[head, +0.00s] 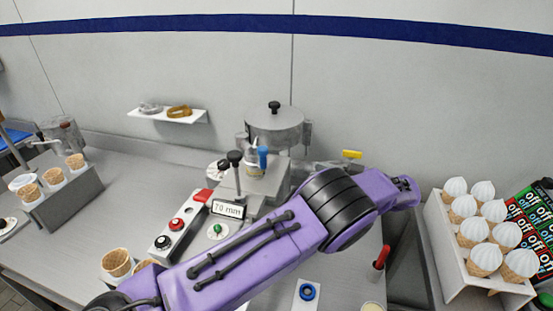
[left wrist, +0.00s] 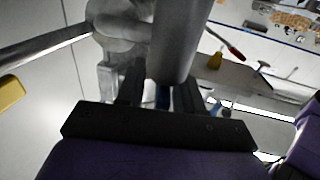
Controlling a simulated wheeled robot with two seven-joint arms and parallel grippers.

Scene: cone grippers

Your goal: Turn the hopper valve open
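The grey hopper (head: 275,128) with a black-knobbed lid stands at the back wall. A yellow handle (head: 352,154) sticks out to its right. In the left wrist view this yellow grip (left wrist: 12,90) ends a metal lever that runs to a grey valve body (left wrist: 120,22). A blue handle (head: 262,157) stands upright at the hopper's front. My left gripper (left wrist: 160,85) has its dark fingers apart, below a grey cylinder (left wrist: 172,40) and clear of the yellow grip. Something blue shows between the fingers, seemingly behind them. In the head view my purple left arm hides these fingers. My right gripper is out of view.
A rack of white-topped cones (head: 440,240) stands at the right. A cone holder (head: 60,195) is at the left. A panel with red and black knobs (head: 178,225) and a "70 mm" sign (head: 228,209) stand in front of the hopper. A small shelf (head: 168,116) is on the wall.

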